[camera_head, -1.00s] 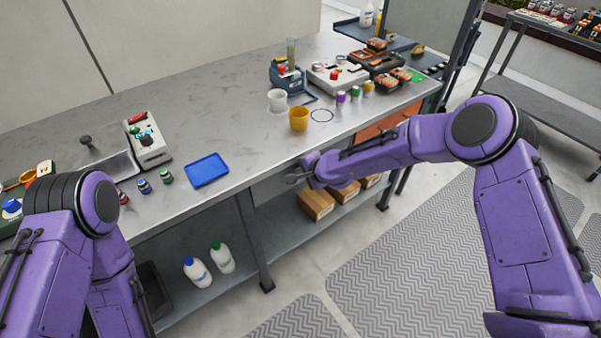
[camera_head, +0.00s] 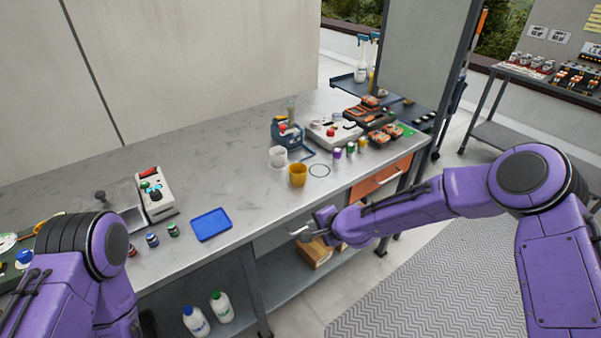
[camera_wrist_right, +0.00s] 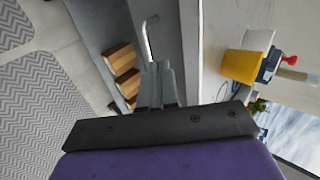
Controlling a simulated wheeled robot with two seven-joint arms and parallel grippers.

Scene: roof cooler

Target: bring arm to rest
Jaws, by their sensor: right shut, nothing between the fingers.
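My right gripper (camera_head: 316,229) is shut and empty, just in front of the workbench's front edge and below its top. In the right wrist view its fingertips (camera_wrist_right: 160,68) are together, close to a bent metal handle (camera_wrist_right: 149,38) on the grey front of the bench. The handle looks just beyond the tips; I cannot tell whether they touch. My right arm reaches in from the right, over the floor. My left arm is folded at the lower left, and its gripper is out of view.
The grey workbench (camera_head: 95,185) holds a blue tray (camera_head: 211,224), a yellow cup (camera_head: 298,175), a white cup (camera_head: 277,157) and a control box (camera_head: 155,195). An orange drawer (camera_head: 382,178) is at its right. Boxes (camera_head: 314,252) and bottles (camera_head: 220,306) stand on the lower shelf. Floor matting (camera_head: 430,290) is clear.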

